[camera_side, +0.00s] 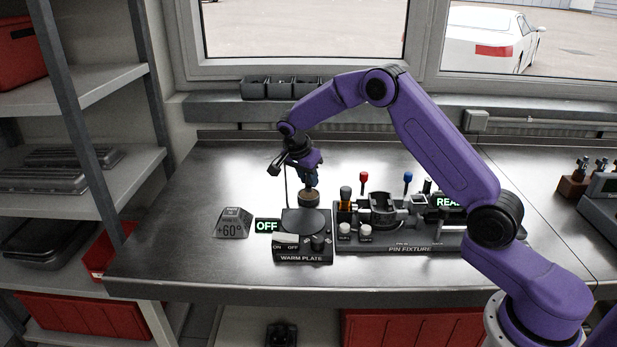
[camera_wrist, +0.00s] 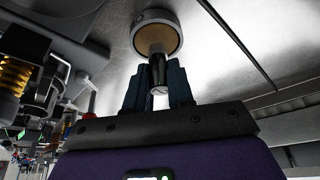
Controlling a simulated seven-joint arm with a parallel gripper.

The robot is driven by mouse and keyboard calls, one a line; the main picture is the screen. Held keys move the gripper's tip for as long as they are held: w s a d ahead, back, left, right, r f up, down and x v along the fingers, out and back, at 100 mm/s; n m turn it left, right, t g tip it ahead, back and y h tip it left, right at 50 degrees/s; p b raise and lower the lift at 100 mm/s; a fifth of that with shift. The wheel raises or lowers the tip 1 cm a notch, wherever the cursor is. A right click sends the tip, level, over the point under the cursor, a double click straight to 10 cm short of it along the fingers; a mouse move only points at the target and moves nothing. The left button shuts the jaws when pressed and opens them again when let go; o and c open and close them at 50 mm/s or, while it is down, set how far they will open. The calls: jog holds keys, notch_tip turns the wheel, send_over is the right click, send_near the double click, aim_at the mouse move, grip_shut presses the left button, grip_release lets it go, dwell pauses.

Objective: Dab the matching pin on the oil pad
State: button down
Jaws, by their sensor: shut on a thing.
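My gripper (camera_side: 309,182) points down over the round oil pad (camera_side: 309,197), just behind the warm plate. In the wrist view, my gripper (camera_wrist: 157,78) is shut on a short, shiny metal pin (camera_wrist: 158,72). The pin's far end overlaps the tan face of the oil pad (camera_wrist: 149,40), which has a pale metal rim. I cannot tell whether the pin touches the pad or hovers close above it. In the side view the pin is too small to make out. The pin fixture (camera_side: 410,249) stands to the right.
The warm plate (camera_side: 303,257) shows a green OFF sign (camera_side: 267,226). A grey +60° block (camera_side: 232,225) stands left of it. The fixture carries knobs, a ring-shaped part (camera_side: 384,215) and a READY sign partly hidden by my arm. The bench's left side is clear.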

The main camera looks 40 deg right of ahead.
jog(key=shift+f, duration=0.9)
dwell(1.2)
jog(key=shift+r, duration=3.55)
jog(key=shift+s+r, duration=0.2)
jog(key=shift+r, duration=0.05)
jog(key=s+r+n+t+y, duration=0.1)
jog(key=s+r+n, duration=0.2)
jog(key=s+n, duration=0.3)
jog(key=s+d+r+n+t+y, duration=0.1)
jog(key=s+r+n+t+y, duration=0.1)
jog(key=s+n, duration=0.4)
jog(key=s+r, duration=0.1)
jog(key=s, duration=0.3)
jog(key=shift+s+r+t, duration=0.15)
jog(key=shift+s+t, duration=0.15)
